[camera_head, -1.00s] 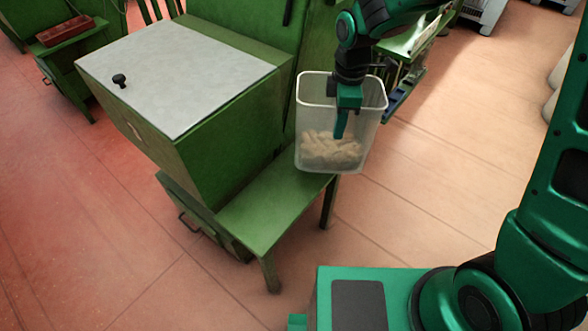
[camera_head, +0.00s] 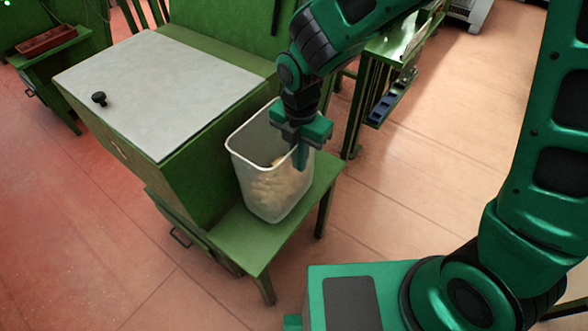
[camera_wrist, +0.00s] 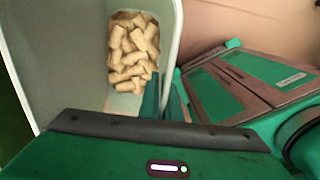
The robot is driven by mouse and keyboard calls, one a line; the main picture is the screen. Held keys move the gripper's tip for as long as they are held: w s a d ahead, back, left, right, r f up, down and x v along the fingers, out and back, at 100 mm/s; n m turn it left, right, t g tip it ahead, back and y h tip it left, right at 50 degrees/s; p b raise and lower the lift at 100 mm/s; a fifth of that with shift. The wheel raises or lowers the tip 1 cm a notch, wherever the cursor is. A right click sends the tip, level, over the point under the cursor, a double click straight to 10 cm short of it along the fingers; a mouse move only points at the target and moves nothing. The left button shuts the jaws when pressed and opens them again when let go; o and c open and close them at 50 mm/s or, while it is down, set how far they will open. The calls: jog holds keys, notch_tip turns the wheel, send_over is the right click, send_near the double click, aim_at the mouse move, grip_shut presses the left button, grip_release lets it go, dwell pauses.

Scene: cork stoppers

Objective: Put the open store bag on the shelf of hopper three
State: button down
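A translucent, open-topped tub (camera_head: 246,165) holds several corks (camera_head: 275,190); no bag is seen. The tub is over the low green shelf (camera_head: 240,238) at the front of a green hopper (camera_head: 190,180) with a pale grey lid. Its base appears to meet the shelf, though a small gap cannot be ruled out. My gripper (camera_head: 303,158) is at the tub's right rim, with one finger inside and the other outside, shut on the wall. In the wrist view the corks (camera_wrist: 133,50) lie in the tub, left of the gripped rim (camera_wrist: 174,50). No hopper number is readable.
Another green hopper stand with a red tray (camera_head: 45,40) is at the far left. A green bench with a blue bin (camera_head: 385,105) stands behind my gripper. The orange floor (camera_head: 450,120) on the right is open.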

notch_tip(320, 180, down, 4)
dwell(0.4)
jog(key=c, duration=2)
grip_release()
jog(key=shift+d+f, duration=0.1)
notch_tip(320, 180, up, 12)
jog(key=shift+r, duration=0.15)
